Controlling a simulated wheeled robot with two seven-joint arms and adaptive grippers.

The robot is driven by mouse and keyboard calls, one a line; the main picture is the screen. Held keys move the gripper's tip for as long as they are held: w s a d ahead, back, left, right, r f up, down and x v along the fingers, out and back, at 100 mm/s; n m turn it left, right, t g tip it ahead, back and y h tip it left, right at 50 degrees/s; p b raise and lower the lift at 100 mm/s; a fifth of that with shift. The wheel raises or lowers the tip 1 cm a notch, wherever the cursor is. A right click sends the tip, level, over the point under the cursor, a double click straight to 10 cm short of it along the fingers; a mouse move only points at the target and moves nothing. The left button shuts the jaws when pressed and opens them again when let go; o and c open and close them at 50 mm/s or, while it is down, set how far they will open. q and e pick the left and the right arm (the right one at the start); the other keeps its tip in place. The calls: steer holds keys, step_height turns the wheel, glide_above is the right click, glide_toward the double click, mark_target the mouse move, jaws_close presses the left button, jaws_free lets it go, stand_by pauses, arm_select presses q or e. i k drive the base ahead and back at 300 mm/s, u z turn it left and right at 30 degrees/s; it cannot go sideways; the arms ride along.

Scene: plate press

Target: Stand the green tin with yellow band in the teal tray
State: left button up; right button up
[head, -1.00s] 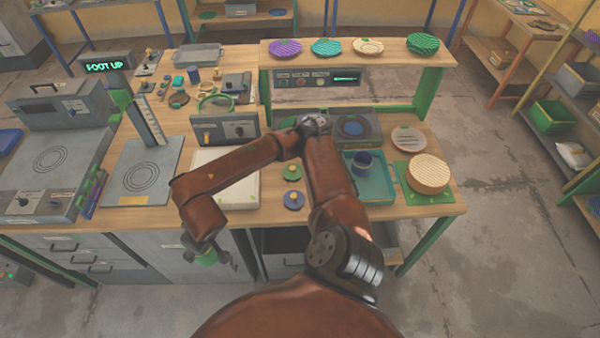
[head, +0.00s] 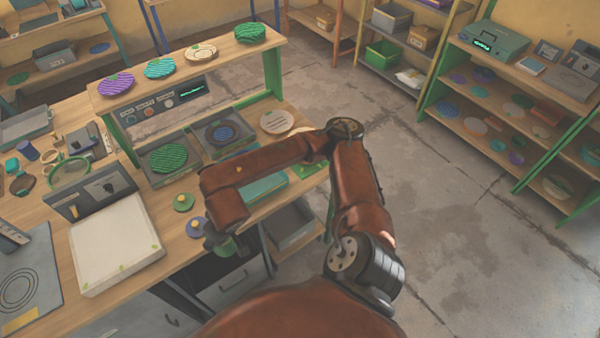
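My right arm reaches up and bends back left across the view. Its gripper (head: 232,248) hangs at the front edge of the bench, around a small green object, which looks like the green tin (head: 222,246). Its yellow band cannot be made out. The teal tray (head: 266,187) lies on the bench behind my forearm. The forearm hides much of it, including whatever stands in it. My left gripper is not in view.
A white slab (head: 115,245) is further left. Behind stand a hob with a green round plate (head: 167,158) and a raised shelf (head: 185,62) of coloured plates. Open floor is at right.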

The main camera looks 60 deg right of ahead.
mark_target(260, 185)
steer(key=z, duration=0.8)
steer(key=i, duration=1)
steer(key=u, duration=0.05)
